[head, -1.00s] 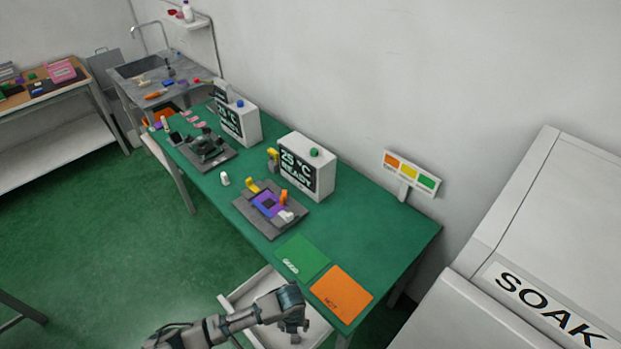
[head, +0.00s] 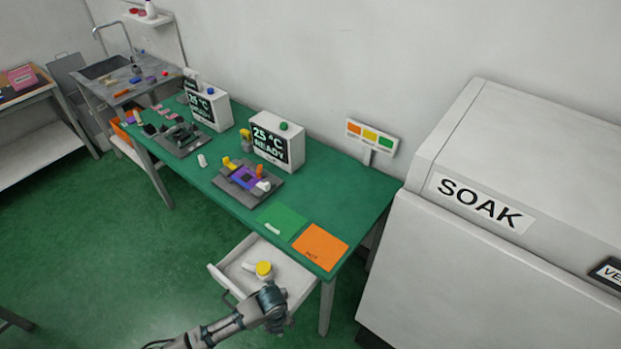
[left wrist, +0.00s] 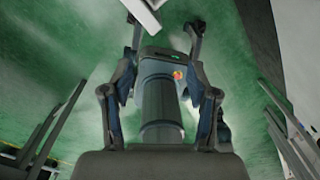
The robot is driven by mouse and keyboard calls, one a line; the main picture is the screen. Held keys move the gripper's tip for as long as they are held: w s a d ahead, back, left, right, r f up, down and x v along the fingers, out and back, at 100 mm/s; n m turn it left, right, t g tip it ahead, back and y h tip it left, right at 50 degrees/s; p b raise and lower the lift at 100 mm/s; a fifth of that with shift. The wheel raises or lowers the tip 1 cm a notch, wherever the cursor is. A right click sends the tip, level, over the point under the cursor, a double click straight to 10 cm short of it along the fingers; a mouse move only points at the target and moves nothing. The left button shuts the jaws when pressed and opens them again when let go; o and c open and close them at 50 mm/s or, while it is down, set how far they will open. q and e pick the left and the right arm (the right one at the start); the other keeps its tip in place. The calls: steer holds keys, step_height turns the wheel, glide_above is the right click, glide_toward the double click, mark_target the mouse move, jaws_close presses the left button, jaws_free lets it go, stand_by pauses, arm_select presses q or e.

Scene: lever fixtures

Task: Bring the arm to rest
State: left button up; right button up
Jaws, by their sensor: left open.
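My left arm comes in from the bottom of the head view. Its gripper (head: 276,318) is at the front right corner of the open drawer (head: 233,267), partly hiding it. In the left wrist view the left gripper (left wrist: 163,28) has its two fingers spread apart with nothing between them, and green floor lies beyond. A pale edge crosses near the fingertips at the top of that view. A yellow-topped white item (head: 264,269) lies in the drawer, clear of the gripper. My right gripper is in neither view.
The green table (head: 352,196) carries a fixture (head: 270,191) with a purple part, display boxes (head: 279,146) and flat green (head: 281,222) and orange (head: 320,247) mats. A large white SOAK cabinet (head: 440,260) stands at right. Open floor (head: 110,270) lies left.

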arm_select(q)
steer(key=s+d+r+n+t+h, duration=0.25)
steer(key=s+r+n, duration=0.2)
steer(key=n, duration=1.05)
steer(key=s+a+n+y, duration=0.1)
steer(key=s+a+n, duration=0.3)
steer(key=a+n, duration=0.35)
steer(key=s+a+n+y, duration=0.2)
steer(key=s+a+n, duration=0.3)
steer(key=n, duration=0.4)
step_height(320, 180, down, 27)
steer(key=s+a, duration=0.2)
steer(key=s+a+f+g, duration=0.1)
steer(key=s+a+f, duration=0.1)
steer(key=s+f, duration=1.2)
steer(key=s, duration=0.3)
steer(key=shift+a+f+g, duration=0.2)
steer(key=shift+a+g, duration=0.15)
steer(key=shift+a, duration=0.05)
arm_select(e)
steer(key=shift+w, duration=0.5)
